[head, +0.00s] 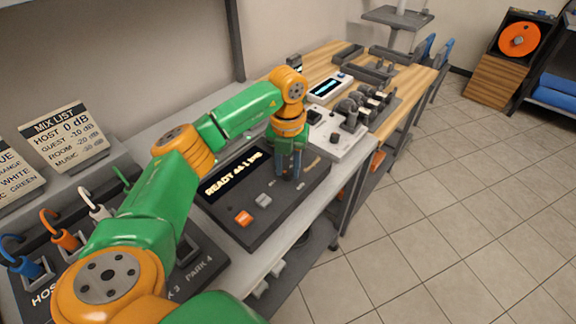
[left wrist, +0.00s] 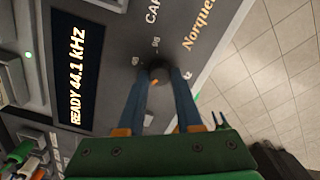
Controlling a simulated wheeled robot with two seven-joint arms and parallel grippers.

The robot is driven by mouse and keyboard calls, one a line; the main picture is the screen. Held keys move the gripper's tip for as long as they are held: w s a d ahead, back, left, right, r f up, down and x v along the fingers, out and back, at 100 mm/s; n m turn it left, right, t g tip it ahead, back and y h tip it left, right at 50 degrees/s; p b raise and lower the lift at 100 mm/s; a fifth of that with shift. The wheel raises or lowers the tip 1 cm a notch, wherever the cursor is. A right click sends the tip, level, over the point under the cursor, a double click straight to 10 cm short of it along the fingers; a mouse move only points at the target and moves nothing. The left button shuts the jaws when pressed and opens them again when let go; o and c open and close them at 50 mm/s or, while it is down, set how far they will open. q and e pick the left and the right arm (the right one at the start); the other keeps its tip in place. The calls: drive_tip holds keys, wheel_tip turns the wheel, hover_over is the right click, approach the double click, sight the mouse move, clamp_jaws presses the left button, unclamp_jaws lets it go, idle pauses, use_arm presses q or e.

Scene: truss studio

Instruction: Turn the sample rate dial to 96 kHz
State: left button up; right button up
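The dark console (head: 240,216) has a display (head: 237,173) that reads READY 44.1 kHz; the display also shows in the left wrist view (left wrist: 78,75). The sample rate dial (left wrist: 158,72) is a small dark round knob with small number marks beside it, partly hidden by the fingers. My left gripper (head: 289,172) points down at the console. In the left wrist view its blue-grey fingertips (left wrist: 159,76) stand on either side of the dial and appear to touch it. In the head view the gripper hides the dial. My right gripper is out of view.
An orange button (head: 243,218) and a grey button (head: 263,200) sit on the console front. Colored cable plugs (head: 66,238) are at the left. Open floor lies right of the bench.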

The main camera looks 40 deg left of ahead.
use_arm(q)
clamp_jaws()
drive_tip(key=shift+m, duration=0.3)
drive_tip(key=m+p, duration=0.1)
drive_tip(key=m, duration=0.2)
drive_tip(key=shift+r+m, duration=0.1)
drive_tip(key=shift+m, duration=0.3)
drive_tip(key=m, duration=0.6)
drive_tip(key=shift+a+p, duration=0.1)
drive_tip(key=shift+p, duration=0.25)
drive_tip(key=m, duration=0.6)
drive_tip(key=shift+w+m, duration=0.1)
drive_tip(key=shift+m, duration=0.3)
drive_tip(key=m, duration=0.6)
drive_tip(key=shift+f+m, duration=0.2)
drive_tip(key=shift+m, duration=0.2)
